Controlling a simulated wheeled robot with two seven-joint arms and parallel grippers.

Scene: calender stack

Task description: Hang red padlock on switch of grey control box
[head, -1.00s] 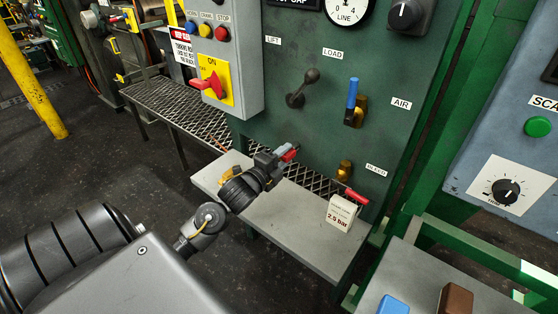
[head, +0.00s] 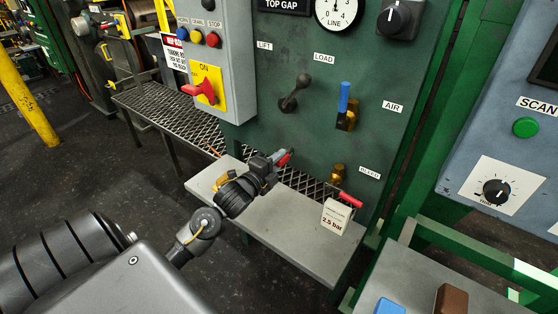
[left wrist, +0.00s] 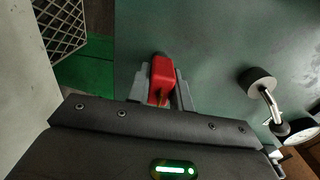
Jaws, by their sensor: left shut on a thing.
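The red padlock (left wrist: 162,78) sits between the fingers of my left gripper (left wrist: 160,90) in the left wrist view. In the head view the left gripper (head: 277,158) is shut on the padlock (head: 284,159), above the pale shelf in front of the green panel. Only a small red part of the padlock shows there, and its shackle is hard to make out. The grey control box (head: 229,62) hangs at upper left. Its red switch (head: 199,91) is on a yellow plate (head: 218,98), up and left of the gripper and apart from it. The right gripper is not in view.
The green panel (head: 325,140) carries a black lever (head: 293,95), a blue-handled valve (head: 344,98) and a brass fitting (head: 338,175). A tag marked 2.5 bar (head: 335,218) stands on the pale shelf (head: 290,228). A mesh shelf (head: 170,107) runs below the box.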

